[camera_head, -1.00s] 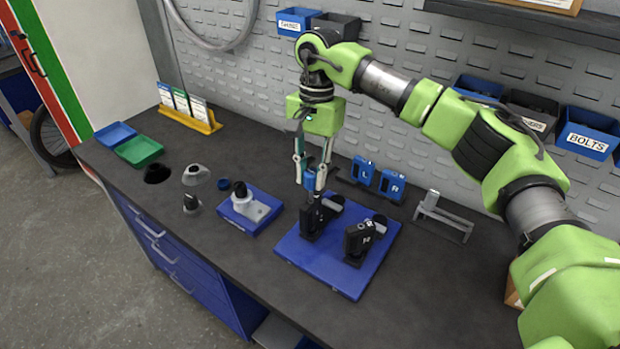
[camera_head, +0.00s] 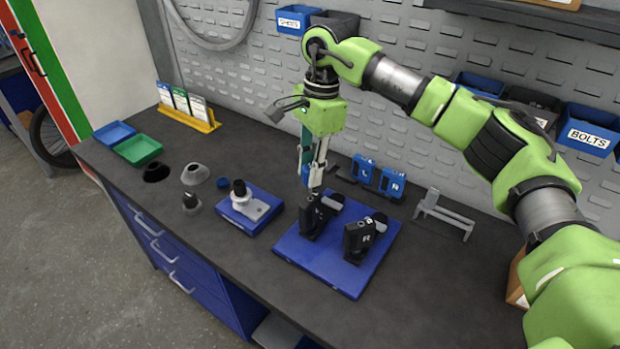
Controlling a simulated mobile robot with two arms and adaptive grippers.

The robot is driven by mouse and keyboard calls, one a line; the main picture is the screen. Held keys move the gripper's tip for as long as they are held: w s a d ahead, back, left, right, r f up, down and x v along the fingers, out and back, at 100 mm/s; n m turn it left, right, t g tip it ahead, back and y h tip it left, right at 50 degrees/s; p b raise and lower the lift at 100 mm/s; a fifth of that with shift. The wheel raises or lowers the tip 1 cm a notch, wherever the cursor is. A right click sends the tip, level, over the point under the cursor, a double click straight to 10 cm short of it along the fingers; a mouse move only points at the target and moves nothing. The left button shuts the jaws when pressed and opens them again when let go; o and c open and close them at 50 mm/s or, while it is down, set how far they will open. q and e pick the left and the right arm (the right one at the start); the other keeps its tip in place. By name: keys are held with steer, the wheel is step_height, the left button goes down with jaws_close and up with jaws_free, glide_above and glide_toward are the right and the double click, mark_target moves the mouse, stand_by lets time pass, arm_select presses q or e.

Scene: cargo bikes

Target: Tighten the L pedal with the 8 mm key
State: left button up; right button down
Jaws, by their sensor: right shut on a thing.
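A second black pedal (camera_head: 358,241), with a white letter, stands to the right on the plate. Two blue blocks marked L (camera_head: 363,168) and R (camera_head: 392,183) stand behind the plate. My left gripper is not in view.
A blue tray with a grey fitting (camera_head: 250,212) stands left of the plate. A grey metal stand (camera_head: 441,214) is on the right. The front bench strip is clear.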

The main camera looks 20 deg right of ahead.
steer(key=m+b, duration=0.1)
steer(key=m, duration=0.3)
steer(key=shift+m, duration=0.4)
steer(key=shift+m+t+b, duration=0.5)
steer(key=shift+m, duration=1.9)
steer(key=shift+f+b, duration=0.3)
steer(key=shift+f, duration=0.1)
steer(key=c, duration=2.8)
jaws_free()
jaws_close()
steer(key=n, duration=0.4)
steer(key=shift+p, duration=0.4)
steer(key=shift+f+n+g, duration=0.1)
steer(key=shift+n+g, duration=0.3)
steer(key=shift+n, duration=0.8)
